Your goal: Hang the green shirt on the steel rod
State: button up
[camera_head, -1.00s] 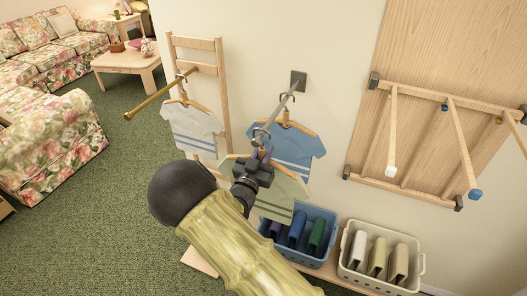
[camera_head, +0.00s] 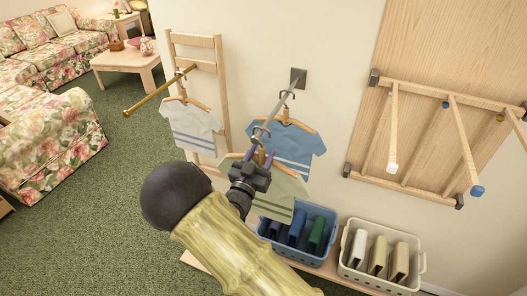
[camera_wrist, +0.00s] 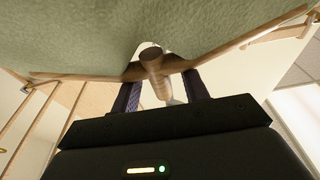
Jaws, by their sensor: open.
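The green shirt (camera_head: 283,192) hangs from a wooden hanger near the front end of the steel rod (camera_head: 284,104); the hanger's hook appears to be over the rod. My gripper (camera_head: 262,157) is open at the hanger's neck. In the wrist view, the neck (camera_wrist: 155,66) stands between my two spread fingers (camera_wrist: 163,92), with a gap on each side. The green shirt fills the top of the wrist view (camera_wrist: 110,35). A blue shirt (camera_head: 300,143) hangs on the same rod, nearer the wall, partly hidden by the green shirt.
A brass rod (camera_head: 146,103) at the left carries a white shirt (camera_head: 192,127). Wooden pegs (camera_head: 462,150) stick out from a rack at the right. A blue crate (camera_head: 312,250) and a beige crate (camera_head: 358,272) with folded items stand below.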

jog(key=b+v, duration=0.3)
jog(key=v, duration=1.2)
jog(key=shift+b, duration=0.4)
jog(key=w+d+f+g+y, duration=0.4)
jog(key=w+d+g+y, duration=0.25)
jog(key=d+g, duration=0.2)
jog(key=s+d+r+n+g, duration=0.2)
jog(key=s+d+n+g, duration=0.2)
jog(key=s+d+g, duration=0.4)
jog(key=s+d, duration=0.7)
jog(key=d, duration=0.1)
jog(key=shift+s+r, duration=0.2)
jog(key=shift+s, duration=0.2)
jog(key=shift+a+y, duration=0.1)
jog(key=shift+y, duration=0.15)
dwell(0.4)
